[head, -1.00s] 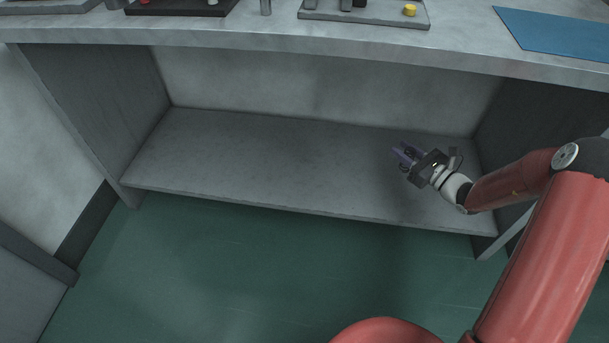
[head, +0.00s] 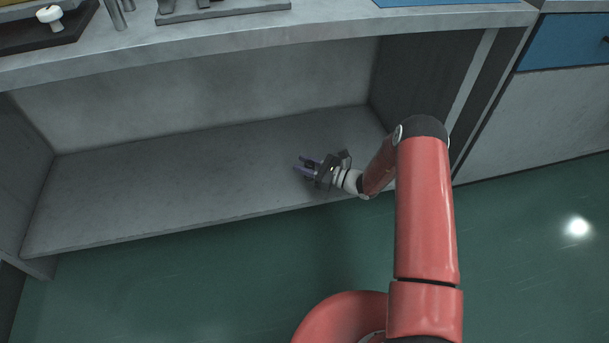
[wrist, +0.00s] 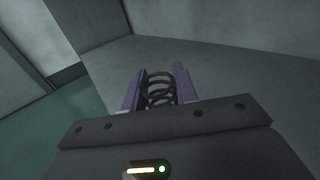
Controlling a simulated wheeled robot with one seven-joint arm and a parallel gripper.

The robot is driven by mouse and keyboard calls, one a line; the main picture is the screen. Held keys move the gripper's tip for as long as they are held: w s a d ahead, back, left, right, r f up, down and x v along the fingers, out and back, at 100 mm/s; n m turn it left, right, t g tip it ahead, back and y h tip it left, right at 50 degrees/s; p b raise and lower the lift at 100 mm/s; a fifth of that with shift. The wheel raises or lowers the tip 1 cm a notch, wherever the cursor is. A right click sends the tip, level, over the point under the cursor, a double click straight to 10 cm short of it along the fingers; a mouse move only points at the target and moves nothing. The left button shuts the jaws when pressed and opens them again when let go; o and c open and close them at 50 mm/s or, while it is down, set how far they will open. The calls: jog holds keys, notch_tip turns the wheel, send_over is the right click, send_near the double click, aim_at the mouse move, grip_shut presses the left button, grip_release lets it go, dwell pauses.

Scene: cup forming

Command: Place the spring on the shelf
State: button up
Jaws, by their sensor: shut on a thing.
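The spring (wrist: 157,88) is a dark coil, seen in the wrist view between the two purple fingers of my gripper (wrist: 158,84). My gripper is shut on it. In the head view my gripper (head: 307,167) is over the right part of the grey shelf (head: 160,185), below the worktop. The spring is too small and dark to make out clearly there. The shelf also shows in the wrist view (wrist: 225,95). I cannot tell whether the spring touches the shelf surface.
The shelf is bare to the left of my gripper. The worktop (head: 330,32) overhangs it, and a side panel (head: 415,85) closes its right end. A blue-fronted drawer cabinet (head: 565,50) stands further right. Green floor (head: 170,290) lies in front.

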jog(key=shift+f, duration=2.35)
jog(key=shift+f+b, duration=0.15)
jog(key=shift+b, duration=0.25)
jog(key=o, duration=0.9)
jog(key=shift+o, duration=0.2)
